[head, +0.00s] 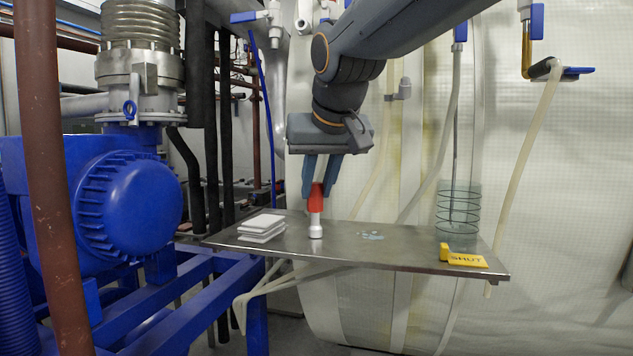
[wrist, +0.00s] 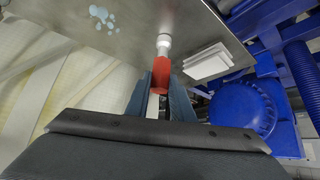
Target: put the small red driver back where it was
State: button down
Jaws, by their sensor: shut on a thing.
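The small red driver (head: 317,198) is upright between the blue fingers of my gripper (head: 319,188), which is shut on its red handle. A pale shaft runs down from the handle to a wider white end (head: 316,232) at the surface of the metal shelf (head: 390,254). I cannot tell whether that end is part of the driver or a separate piece, or whether it touches the shelf. In the wrist view the red driver (wrist: 161,74) shows between the fingers (wrist: 160,98), with the white end beyond it.
A stack of white pads (head: 262,228) lies just left of the driver. Pale blue drops (head: 371,235) lie to its right. A wire coil (head: 458,210) and a yellow "SHUT" tag (head: 466,258) are at the shelf's right end. A blue pump (head: 125,205) stands at left.

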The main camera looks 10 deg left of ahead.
jog(key=c, duration=1.5)
grip_release()
jog(key=shift+f, duration=0.1)
jog(key=shift+c, duration=0.2)
jog(key=shift+r, duration=0.25)
jog(key=b+v, duration=0.2)
jog(key=v, duration=0.9)
jog(key=shift+s+r, duration=0.25)
jog(key=shift+r, duration=0.05)
